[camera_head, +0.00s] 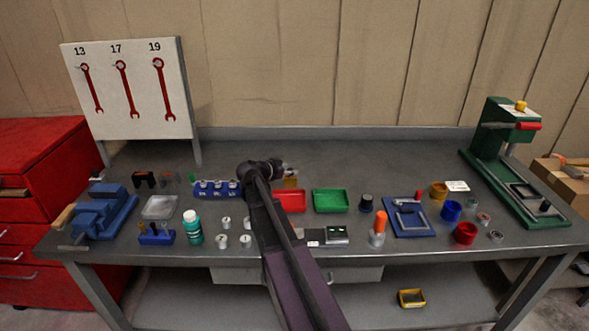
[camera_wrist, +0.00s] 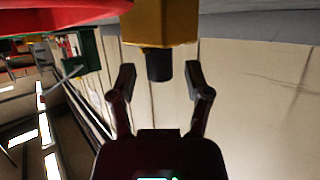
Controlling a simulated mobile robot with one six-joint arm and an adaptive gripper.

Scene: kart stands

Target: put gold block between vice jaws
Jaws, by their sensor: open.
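The gold block (camera_head: 291,182) stands on the bench behind the red tray, partly hidden by my arm. In the wrist view the gold block (camera_wrist: 160,24) fills the top middle, with a dark round knob (camera_wrist: 159,66) on its near side. My gripper (camera_wrist: 159,76) is open, its two fingers apart on either side of the knob, with visible gaps. In the head view my gripper (camera_head: 288,170) is small and blurred beside the block. The blue vice (camera_head: 98,215) sits at the bench's left end; the gap between its jaws is not clear.
A red tray (camera_head: 290,201) and green tray (camera_head: 331,201) are close to the block. A blue socket rack (camera_head: 217,189), green bottle (camera_head: 192,228) and clear box (camera_head: 160,207) stand between vice and arm. A wrench board (camera_head: 130,90) rises behind.

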